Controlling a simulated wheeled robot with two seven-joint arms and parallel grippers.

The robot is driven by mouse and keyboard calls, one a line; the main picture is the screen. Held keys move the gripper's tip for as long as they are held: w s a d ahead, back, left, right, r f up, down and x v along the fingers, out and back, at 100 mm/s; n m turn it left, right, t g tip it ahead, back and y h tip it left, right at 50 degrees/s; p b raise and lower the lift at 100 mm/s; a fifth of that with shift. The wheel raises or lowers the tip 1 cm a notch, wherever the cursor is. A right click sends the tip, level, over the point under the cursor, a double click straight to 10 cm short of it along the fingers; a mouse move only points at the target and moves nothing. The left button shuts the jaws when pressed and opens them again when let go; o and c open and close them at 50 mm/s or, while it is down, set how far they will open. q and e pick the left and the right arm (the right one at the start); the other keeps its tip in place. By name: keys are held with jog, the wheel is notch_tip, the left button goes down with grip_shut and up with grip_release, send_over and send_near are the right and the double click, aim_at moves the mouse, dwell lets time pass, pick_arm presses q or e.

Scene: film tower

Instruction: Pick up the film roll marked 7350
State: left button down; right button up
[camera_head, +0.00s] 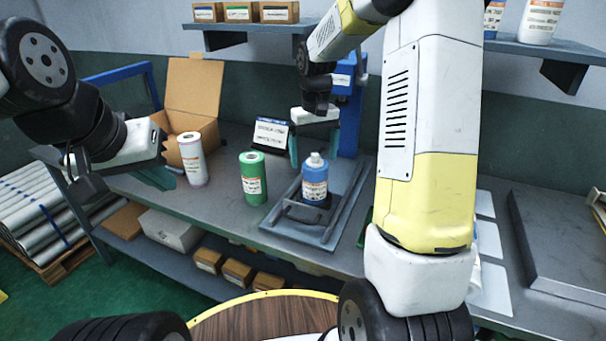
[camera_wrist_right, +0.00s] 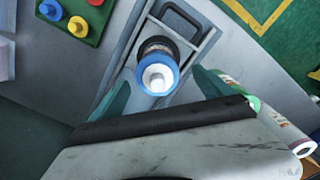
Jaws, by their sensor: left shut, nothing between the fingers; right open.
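A blue roll or bottle with a pale cap and a white-orange label (camera_head: 315,183) stands upright on a grey tray with a handle (camera_head: 327,235). A green roll (camera_head: 252,183) stands to its left, and a white roll with a pink base (camera_head: 193,160) further left. Their label numbers are too small to read. My right gripper (camera_head: 314,155) is open, pointing down behind and above the blue one. In the right wrist view the blue one (camera_wrist_right: 157,76) shows between the teal fingers, and I cannot tell whether they touch it. My left gripper (camera_head: 160,178) is shut and empty, left of the white roll.
An open cardboard box (camera_head: 193,90) and a small sign (camera_head: 270,134) stand at the back of the bench (camera_head: 225,205). A blue post (camera_head: 347,120) rises behind the tray. Shelves above hold boxes and bottles. My right arm hides part of the bench's right side.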

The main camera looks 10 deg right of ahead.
aim_at(315, 184)
jog(key=f, duration=0.4)
jog(key=shift+d+f, duration=0.2)
jog(key=shift+f, duration=0.15)
grip_shut()
